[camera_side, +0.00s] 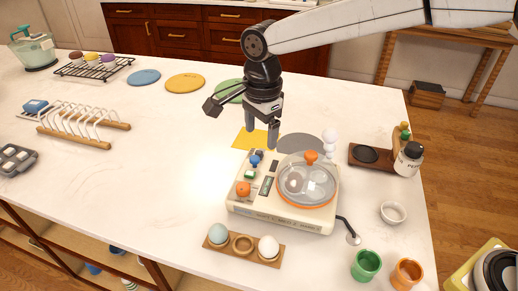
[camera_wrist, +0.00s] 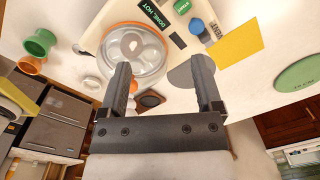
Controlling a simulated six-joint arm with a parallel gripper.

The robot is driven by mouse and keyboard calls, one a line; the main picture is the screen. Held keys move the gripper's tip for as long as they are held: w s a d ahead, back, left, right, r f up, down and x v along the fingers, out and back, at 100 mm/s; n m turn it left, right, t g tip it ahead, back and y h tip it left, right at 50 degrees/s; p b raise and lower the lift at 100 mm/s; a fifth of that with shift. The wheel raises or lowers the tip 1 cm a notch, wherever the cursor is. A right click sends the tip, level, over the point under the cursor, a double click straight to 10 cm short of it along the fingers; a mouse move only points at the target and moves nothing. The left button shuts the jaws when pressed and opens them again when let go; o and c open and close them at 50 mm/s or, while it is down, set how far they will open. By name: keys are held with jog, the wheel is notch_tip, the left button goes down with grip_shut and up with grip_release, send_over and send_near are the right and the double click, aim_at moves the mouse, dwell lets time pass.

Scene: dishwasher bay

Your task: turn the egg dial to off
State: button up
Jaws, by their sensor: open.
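A cream egg cooker (camera_side: 280,217) stands near the middle front of the counter, with a clear dome (camera_side: 308,183) at its right. An orange dial (camera_side: 243,189) sits at the front left of its panel. A green control (camera_side: 251,174) and a blue knob (camera_side: 255,161) sit behind it; both also show in the wrist view, green (camera_wrist: 182,6) and blue (camera_wrist: 196,26). The dial's setting is too small to read. My gripper (camera_side: 262,138) is open and empty behind the cooker, apart from the controls. In the wrist view its fingers (camera_wrist: 163,68) are spread with nothing between them.
A yellow square (camera_side: 248,139) and a grey disc (camera_side: 301,145) lie behind the cooker. An egg holder (camera_side: 243,248) stands in front. Green (camera_side: 366,265) and orange (camera_side: 407,274) cups and a white bowl (camera_side: 393,212) are at the right.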

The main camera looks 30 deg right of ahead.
jog(key=m, duration=0.2)
send_over(243, 186)
jog(key=f, duration=0.1)
jog(key=shift+f, duration=2.6)
jog(key=shift+f, duration=0.1)
jog(key=shift+f, duration=3.75)
grip_shut()
